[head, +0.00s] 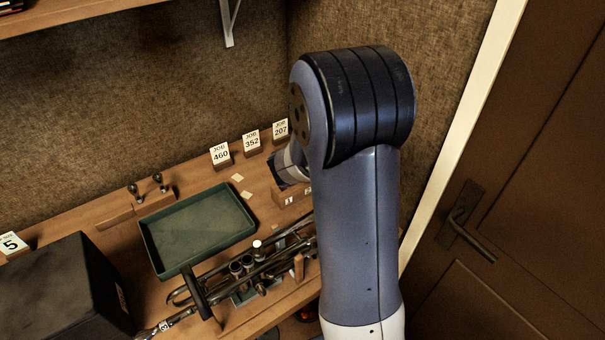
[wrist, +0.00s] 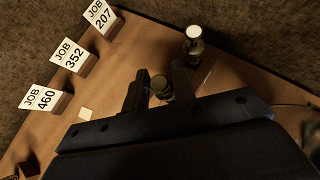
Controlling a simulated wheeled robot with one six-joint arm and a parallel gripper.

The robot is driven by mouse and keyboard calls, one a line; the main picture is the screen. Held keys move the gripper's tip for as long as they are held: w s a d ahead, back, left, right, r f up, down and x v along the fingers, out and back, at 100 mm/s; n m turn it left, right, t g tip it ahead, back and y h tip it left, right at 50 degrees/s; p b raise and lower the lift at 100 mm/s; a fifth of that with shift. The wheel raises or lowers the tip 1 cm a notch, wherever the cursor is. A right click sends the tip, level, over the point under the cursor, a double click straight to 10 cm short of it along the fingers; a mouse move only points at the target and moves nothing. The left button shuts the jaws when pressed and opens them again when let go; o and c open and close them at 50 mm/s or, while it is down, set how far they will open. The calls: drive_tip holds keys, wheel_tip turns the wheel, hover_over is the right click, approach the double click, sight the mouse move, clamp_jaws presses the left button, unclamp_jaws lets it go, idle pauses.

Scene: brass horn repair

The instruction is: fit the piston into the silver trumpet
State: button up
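The silver trumpet (head: 276,262) lies on the bench in front of the green tray in the head view, its upright valve casings (head: 236,269) near its middle. A white-topped part (head: 258,246) stands up at one casing. In the wrist view my gripper (wrist: 159,90) has its two dark fingers apart, with a small round-topped metal piece (wrist: 158,81) between them. It looks like the top of a piston; its lower part is hidden. I cannot tell whether the fingers touch it. In the head view my arm hides most of the gripper, above a small wooden block (head: 289,198).
A green tray (head: 200,228) lies left of the gripper. Job cards (head: 221,154) stand along the back wall. A white-capped bottle (wrist: 194,42) stands near the fingers. A black box (head: 65,290) fills the front left. A door (head: 520,200) is at right.

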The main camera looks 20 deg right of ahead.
clamp_jaws()
drive_tip(key=shift+r, duration=0.1)
